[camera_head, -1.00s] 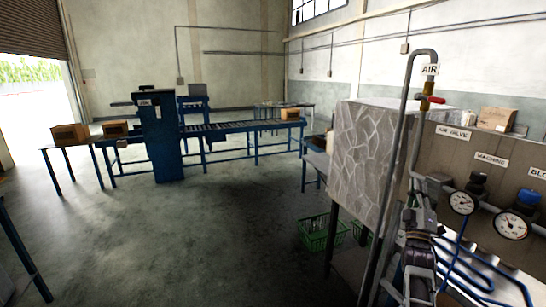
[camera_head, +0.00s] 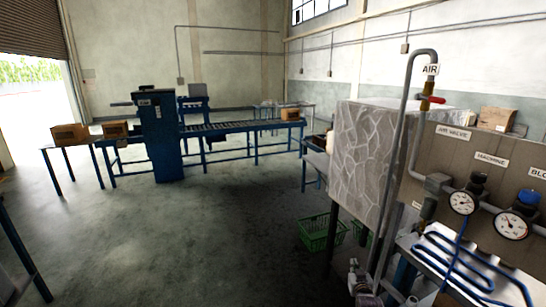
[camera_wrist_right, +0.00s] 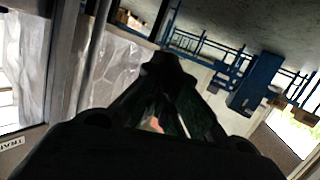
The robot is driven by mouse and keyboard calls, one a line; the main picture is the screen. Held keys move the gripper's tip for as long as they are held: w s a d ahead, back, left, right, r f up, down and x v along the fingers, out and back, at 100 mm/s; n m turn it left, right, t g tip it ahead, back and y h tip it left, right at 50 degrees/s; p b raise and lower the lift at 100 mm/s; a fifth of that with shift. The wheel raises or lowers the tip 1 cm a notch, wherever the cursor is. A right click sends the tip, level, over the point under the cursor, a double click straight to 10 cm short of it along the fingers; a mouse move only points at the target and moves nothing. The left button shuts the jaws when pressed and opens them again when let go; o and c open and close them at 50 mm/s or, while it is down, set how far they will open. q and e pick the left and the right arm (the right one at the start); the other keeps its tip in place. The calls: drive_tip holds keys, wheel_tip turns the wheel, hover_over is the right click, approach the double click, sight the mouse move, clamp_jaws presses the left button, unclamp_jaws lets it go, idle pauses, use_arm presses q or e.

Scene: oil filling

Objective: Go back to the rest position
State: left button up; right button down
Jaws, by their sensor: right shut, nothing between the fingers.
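In the right wrist view the dark fingers of this gripper (camera_wrist_right: 165,62) come together, shut with nothing held. The rest of my right arm is mostly out of the head view. My left gripper is not in view.
The panel (camera_head: 455,160) at right carries an air pipe with a red-handled valve (camera_head: 432,99), two gauges (camera_head: 462,202) and blue tubing (camera_head: 450,262). Green baskets (camera_head: 320,232) sit on the floor beside it. A blue conveyor (camera_head: 240,127) with boxes stands behind. The middle floor is clear.

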drive_tip(key=s+a+f+g+y, duration=0.1)
drive_tip(key=s+a+f+g, duration=0.2)
drive_tip(key=s+f, duration=0.7)
drive_tip(key=s+a+f+n+g+y, duration=0.1)
drive_tip(key=s+a+f+g, duration=0.1)
drive_tip(key=s+f, duration=0.75)
drive_tip(key=s+a+f+g, duration=0.3)
drive_tip(key=s+f, duration=0.3)
drive_tip(key=f, duration=0.8)
drive_tip(key=s+f+g, duration=0.2)
drive_tip(key=s+f, duration=0.2)
drive_tip(key=s, duration=1)
drive_tip(key=s+f+n+g, duration=0.1)
drive_tip(key=s+f, duration=0.4)
drive_tip(key=s, duration=0.9)
drive_tip(key=s+d+f+n+g, duration=0.1)
drive_tip(key=s+f+g, duration=0.2)
drive_tip(key=s, duration=1.2)
drive_tip(key=shift+f, duration=0.8)
drive_tip(key=shift+s+d, duration=0.1)
